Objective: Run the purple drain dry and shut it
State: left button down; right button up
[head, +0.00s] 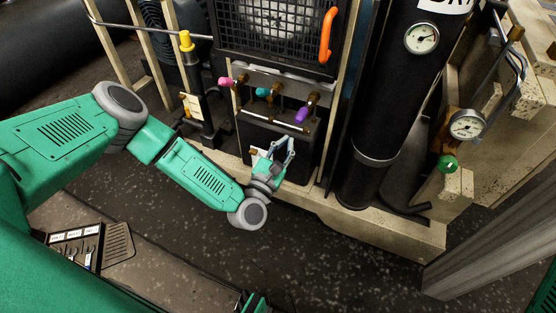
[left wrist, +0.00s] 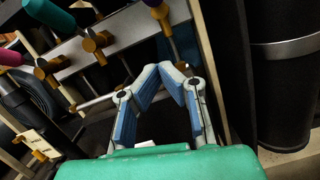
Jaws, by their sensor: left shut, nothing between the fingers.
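The purple drain handle (head: 306,110) is the right one of a row of valves on a metal bracket below the fan grille. It points down and toward me. In the left wrist view a bit of the purple handle (left wrist: 153,3) shows at the top edge. My left gripper (head: 288,145) is below and slightly left of the purple handle, apart from it, in front of a black box. In the left wrist view its fingers (left wrist: 166,75) are closed together at the tips with nothing between them. Whether any fluid leaves the drain cannot be told.
A teal handle (head: 263,92) and a pink handle (head: 228,82) sit left of the purple one. A thin rod (head: 276,121) runs below them. A black cylinder (head: 385,110) with a gauge stands to the right. The floor in front is clear.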

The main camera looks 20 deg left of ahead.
aim_at(303, 112)
pick_arm(q)
jog(key=r, duration=0.1)
jog(key=w+r, duration=0.1)
jog(key=r, duration=0.1)
jog(key=d+r, duration=0.1)
jog(key=shift+w+d+r, duration=0.1)
jog(key=shift+w+r, duration=0.05)
jog(key=shift+w, duration=0.25)
jog(key=shift+d, duration=0.1)
